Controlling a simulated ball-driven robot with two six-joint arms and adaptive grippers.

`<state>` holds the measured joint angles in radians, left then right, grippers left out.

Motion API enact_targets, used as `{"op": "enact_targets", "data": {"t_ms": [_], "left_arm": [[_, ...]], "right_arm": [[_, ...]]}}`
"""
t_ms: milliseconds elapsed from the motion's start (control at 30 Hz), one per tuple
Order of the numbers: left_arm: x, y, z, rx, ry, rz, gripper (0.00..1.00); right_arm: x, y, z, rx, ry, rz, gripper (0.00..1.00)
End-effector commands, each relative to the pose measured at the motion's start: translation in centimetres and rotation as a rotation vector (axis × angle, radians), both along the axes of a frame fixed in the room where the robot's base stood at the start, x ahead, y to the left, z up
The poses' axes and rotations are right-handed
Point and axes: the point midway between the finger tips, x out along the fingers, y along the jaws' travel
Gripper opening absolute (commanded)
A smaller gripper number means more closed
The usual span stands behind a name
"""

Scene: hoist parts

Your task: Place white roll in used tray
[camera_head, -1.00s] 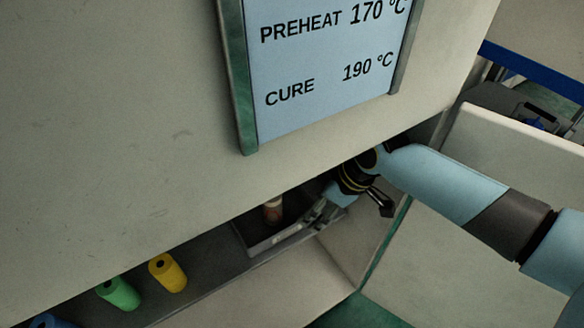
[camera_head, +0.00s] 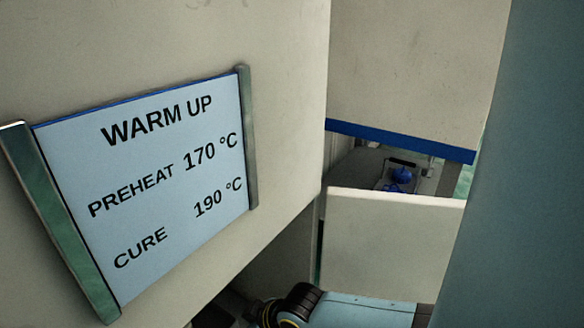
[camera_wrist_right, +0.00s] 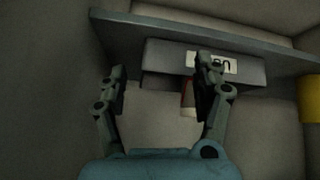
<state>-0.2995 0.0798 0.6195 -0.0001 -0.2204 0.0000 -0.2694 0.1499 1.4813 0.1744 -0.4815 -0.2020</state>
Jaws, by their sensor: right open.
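The right gripper (camera_wrist_right: 163,78) is open in the right wrist view, its two fingers wide apart with nothing held between them. Beyond the fingers is a dark grey tray (camera_wrist_right: 160,57) with a white label (camera_wrist_right: 226,66), whose dark lettering looks upside down. A roll with pale and reddish parts (camera_wrist_right: 187,98) shows beside the right-hand finger, which partly hides it. I cannot tell whether this is the white roll or exactly how it sits against the tray. The head view shows neither tray nor roll. My left gripper is not in view.
A grey shelf edge (camera_wrist_right: 125,27) runs behind the tray. A yellow roll (camera_wrist_right: 310,98) is at the right edge of the wrist view. In the head view, a sign (camera_head: 165,180) hangs on a pale panel, and a blue object (camera_head: 402,174) sits in an opening.

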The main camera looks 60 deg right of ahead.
Motion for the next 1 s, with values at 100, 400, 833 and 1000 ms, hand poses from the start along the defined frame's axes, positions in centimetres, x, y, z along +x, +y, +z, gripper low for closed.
{"op": "enact_targets", "data": {"t_ms": [100, 400, 833, 1000], "left_arm": [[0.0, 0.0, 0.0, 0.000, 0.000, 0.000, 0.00], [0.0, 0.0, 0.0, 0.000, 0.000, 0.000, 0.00], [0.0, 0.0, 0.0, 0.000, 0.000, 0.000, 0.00], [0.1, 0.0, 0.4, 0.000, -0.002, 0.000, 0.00]], "right_arm": [[-5.6, -0.6, -6.0, -0.003, 0.125, -0.042, 0.67], [-26.4, -1.0, -17.7, -0.017, 0.479, -0.135, 0.67], [-36.3, -0.5, -19.8, -0.021, 0.624, -0.162, 0.67], [-36.1, -0.5, -19.4, -0.021, 0.622, -0.161, 0.67]]}}
